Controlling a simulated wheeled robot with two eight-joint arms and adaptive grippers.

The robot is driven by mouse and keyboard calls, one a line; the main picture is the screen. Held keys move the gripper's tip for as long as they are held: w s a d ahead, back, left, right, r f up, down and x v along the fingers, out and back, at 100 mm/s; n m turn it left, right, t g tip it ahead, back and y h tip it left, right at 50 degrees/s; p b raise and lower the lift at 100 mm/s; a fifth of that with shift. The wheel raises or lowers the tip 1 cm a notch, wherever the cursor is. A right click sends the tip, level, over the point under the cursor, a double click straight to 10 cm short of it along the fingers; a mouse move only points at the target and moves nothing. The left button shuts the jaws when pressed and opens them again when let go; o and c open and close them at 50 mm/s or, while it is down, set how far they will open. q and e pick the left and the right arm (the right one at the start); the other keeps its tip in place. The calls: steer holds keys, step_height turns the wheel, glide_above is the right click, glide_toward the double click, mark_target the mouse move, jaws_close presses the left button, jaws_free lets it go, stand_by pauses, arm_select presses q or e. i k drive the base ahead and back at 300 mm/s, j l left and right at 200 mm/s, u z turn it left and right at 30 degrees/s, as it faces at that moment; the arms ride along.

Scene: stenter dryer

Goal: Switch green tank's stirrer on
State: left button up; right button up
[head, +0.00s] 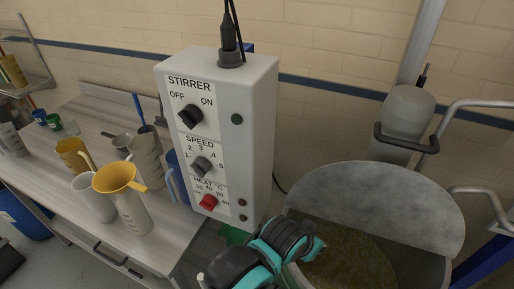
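A white control box (258,149) stands in the middle of the head view, with a cable plugged into its top. Its black STIRRER knob (190,117) sits below the OFF and ON labels and appears turned toward OFF. A dark green round lamp (237,119) on the box looks unlit. A teal and black part of my arm shows below the box; no gripper fingers show.
A bench (140,249) at left holds a yellow funnel (118,177) in a jug, a yellow jug (72,154), grey jugs and small cups. A grey motor housing (407,112) and metal rails (482,104) are at right. Open space lies before the knobs.

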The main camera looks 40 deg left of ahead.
mark_target(191, 115)
steer(key=k+u, duration=0.1)
steer(key=u, duration=1.4)
steer(key=i+u, duration=0.1)
steer(key=u, duration=0.15)
